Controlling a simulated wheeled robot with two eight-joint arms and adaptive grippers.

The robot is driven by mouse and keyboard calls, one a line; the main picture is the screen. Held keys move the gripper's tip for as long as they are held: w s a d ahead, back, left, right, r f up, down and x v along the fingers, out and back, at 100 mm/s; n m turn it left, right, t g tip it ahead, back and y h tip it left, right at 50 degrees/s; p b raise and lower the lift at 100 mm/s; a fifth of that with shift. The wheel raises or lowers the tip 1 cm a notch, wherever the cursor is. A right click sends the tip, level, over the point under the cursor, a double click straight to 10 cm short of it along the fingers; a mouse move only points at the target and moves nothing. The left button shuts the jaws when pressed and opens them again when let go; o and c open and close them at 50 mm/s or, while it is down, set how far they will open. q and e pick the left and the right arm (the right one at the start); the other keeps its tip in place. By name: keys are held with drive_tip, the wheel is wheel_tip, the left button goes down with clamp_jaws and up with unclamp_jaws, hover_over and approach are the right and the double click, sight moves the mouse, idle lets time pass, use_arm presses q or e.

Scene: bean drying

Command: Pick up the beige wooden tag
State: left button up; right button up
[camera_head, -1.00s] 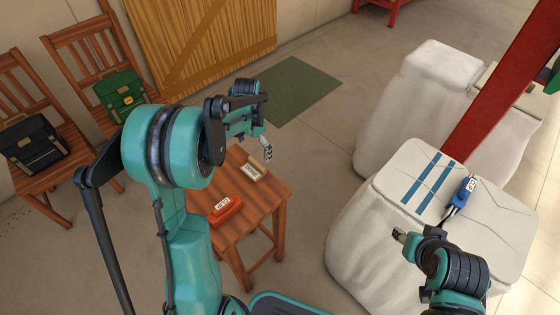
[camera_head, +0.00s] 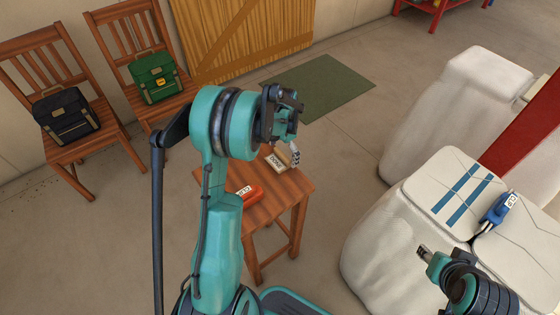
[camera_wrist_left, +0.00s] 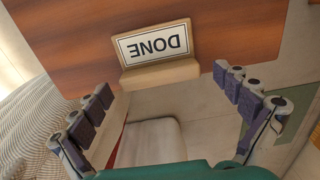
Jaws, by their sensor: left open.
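In the left wrist view the tag (camera_wrist_left: 158,74) shows a white label reading DONE, upside down, beside the edge of the stool top. My left gripper (camera_head: 293,152) is at the tag in the head view, just right of it. In the left wrist view its fingers (camera_wrist_left: 166,108) are spread wide, one on each side below the tag, with nothing between them in contact. My right gripper (camera_head: 424,252) is low at the right, by the large white sack; its jaw opening is too small to tell.
A red tag (camera_head: 249,193) lies on the same stool, nearer to me. Two chairs hold a black bag (camera_head: 66,115) and a green bag (camera_head: 155,76). Floor around the green mat (camera_head: 320,88) is clear.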

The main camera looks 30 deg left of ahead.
sight(283, 154)
use_arm(q)
drive_tip(key=c, duration=1.1)
drive_tip(key=shift+r, duration=0.1)
wheel_tip(283, 154, up, 4)
drive_tip(key=shift+r+p, duration=0.1)
drive_tip(key=shift+p, duration=0.95)
drive_tip(key=d+r+p, duration=0.1)
drive_tip(key=d+r, duration=0.1)
drive_tip(key=d, duration=0.2)
drive_tip(key=d+r+p, duration=0.1)
drive_tip(key=d+r, duration=0.1)
drive_tip(key=d, duration=0.1)
drive_tip(key=d+r+p, duration=0.1)
drive_tip(key=d+r, duration=0.1)
drive_tip(key=d, duration=0.2)
drive_tip(key=shift+w+d+r, duration=0.3)
drive_tip(key=shift+w+r, duration=0.05)
drive_tip(key=shift+w, duration=0.05)
